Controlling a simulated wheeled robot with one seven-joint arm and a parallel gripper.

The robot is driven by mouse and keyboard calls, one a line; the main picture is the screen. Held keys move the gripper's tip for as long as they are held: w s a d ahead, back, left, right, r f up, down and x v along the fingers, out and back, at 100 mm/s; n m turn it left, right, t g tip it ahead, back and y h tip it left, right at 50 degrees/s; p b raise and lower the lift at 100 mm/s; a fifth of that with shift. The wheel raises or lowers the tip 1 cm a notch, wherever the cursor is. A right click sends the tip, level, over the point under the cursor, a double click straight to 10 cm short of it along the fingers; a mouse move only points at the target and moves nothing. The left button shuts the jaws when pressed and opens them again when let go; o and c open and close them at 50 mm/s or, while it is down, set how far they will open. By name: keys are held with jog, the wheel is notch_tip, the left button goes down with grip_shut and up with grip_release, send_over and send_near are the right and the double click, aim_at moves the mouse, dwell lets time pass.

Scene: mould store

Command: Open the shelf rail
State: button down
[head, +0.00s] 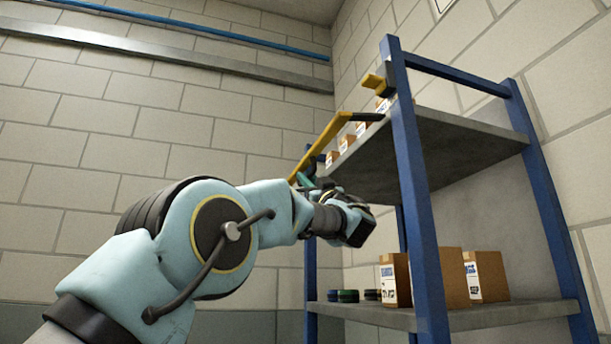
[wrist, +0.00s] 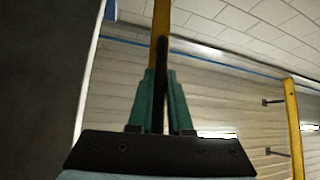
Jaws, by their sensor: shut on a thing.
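The shelf rail (head: 325,142) is a yellow bar at the upper shelf of a blue-posted rack. In the head view it slants from a black end piece (head: 367,117) near the front post down to the left, toward my gripper. My gripper (head: 304,180) has green fingers, small in the head view. In the wrist view my gripper (wrist: 163,95) is shut on a thin black piece (wrist: 162,75), with the yellow bar (wrist: 160,20) running up behind it. The exact contact is too dark to tell.
The upper shelf (head: 430,150) holds small boxes. The lower shelf (head: 500,315) holds cartons (head: 485,275) and several dark discs (head: 347,296). A yellow bracket (head: 376,83) sits on the front post (head: 415,200). The wrist view shows another yellow upright (wrist: 293,120) at right. Open space lies left of the rack.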

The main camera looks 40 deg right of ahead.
jog(key=shift+d+f, duration=0.1)
dwell(0.3)
jog(key=c, duration=1.1)
grip_release()
jog(key=shift+c, duration=0.2)
jog(key=b+v, duration=0.3)
jog(key=v, duration=0.4)
jog(key=shift+s+f, duration=0.15)
